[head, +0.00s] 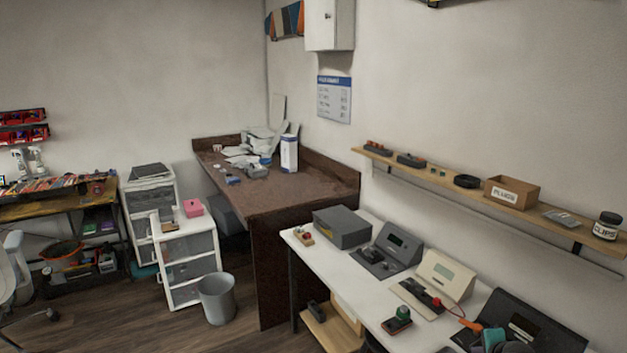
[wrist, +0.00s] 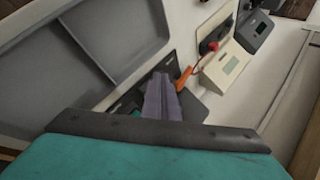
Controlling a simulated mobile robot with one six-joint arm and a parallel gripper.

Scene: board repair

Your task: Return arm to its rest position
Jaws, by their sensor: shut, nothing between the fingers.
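My gripper (wrist: 160,80) shows in the wrist view as two grey-purple fingers close together in front of a teal body. The fingers are shut with nothing between them. They are over the white bench, near a dark device that they partly hide. In the head view a teal part of my arm (head: 493,340) shows at the bottom right edge, in front of the dark device (head: 525,325). An orange-tipped red lead (wrist: 184,77) lies just right of the fingers, apart from them as far as I can tell. It runs to a cream device (wrist: 227,66).
A grey compartment tray (wrist: 120,40) fills the wrist view's upper left.

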